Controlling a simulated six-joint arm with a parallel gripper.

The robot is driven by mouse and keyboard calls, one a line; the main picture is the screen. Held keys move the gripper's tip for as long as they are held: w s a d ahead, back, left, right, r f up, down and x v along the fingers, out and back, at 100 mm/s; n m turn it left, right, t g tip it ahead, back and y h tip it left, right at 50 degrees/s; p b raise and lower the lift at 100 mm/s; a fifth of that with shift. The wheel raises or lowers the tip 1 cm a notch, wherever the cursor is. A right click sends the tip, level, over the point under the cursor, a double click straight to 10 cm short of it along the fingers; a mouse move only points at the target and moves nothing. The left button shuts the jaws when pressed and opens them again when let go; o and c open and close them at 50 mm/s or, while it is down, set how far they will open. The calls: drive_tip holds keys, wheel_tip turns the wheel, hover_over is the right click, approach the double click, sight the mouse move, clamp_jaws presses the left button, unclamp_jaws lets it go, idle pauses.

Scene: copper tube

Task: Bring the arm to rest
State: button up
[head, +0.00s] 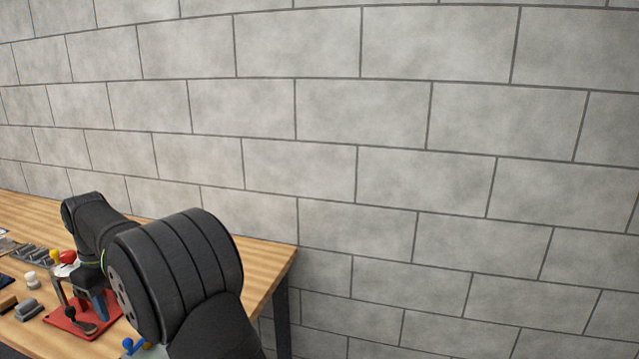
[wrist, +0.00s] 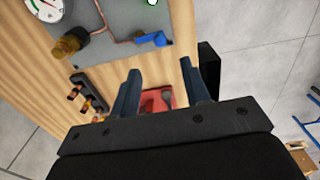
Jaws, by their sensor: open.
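My gripper (wrist: 161,84) is open in the wrist view, its two dark blue fingers apart with nothing held between them. In the head view my gripper (head: 99,304) is small and partly hidden by my arm, low near the red plate (head: 80,318). The red plate (wrist: 158,100) also shows between and beyond the fingers in the wrist view. A bent copper tube (wrist: 103,18) runs along a grey panel (wrist: 120,10) at the top of the wrist view, with a brass fitting (wrist: 70,42) at its left and a blue handle (wrist: 156,39) at its right.
The wooden bench (head: 268,262) ends at the right, before a grey block wall (head: 400,150). A dark rack (wrist: 90,93) with brass pieces and a gauge (wrist: 45,8) show in the wrist view.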

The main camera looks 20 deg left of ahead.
approach(127, 340)
wheel_tip(127, 340, down, 9)
drive_tip(key=a+m, duration=0.1)
drive_tip(key=m, duration=0.2)
drive_tip(key=shift+a, duration=0.1)
wheel_tip(127, 340, up, 18)
drive_tip(key=w+d+f+m+y, duration=0.5)
drive_tip(key=w+d+f+y, duration=0.1)
drive_tip(key=f, duration=0.3)
drive_tip(key=shift+w+d+f+y, duration=0.2)
drive_tip(key=shift+w+d+y, duration=0.25)
drive_tip(key=shift+d, duration=0.45)
idle(0.6)
drive_tip(key=shift+a, duration=0.15)
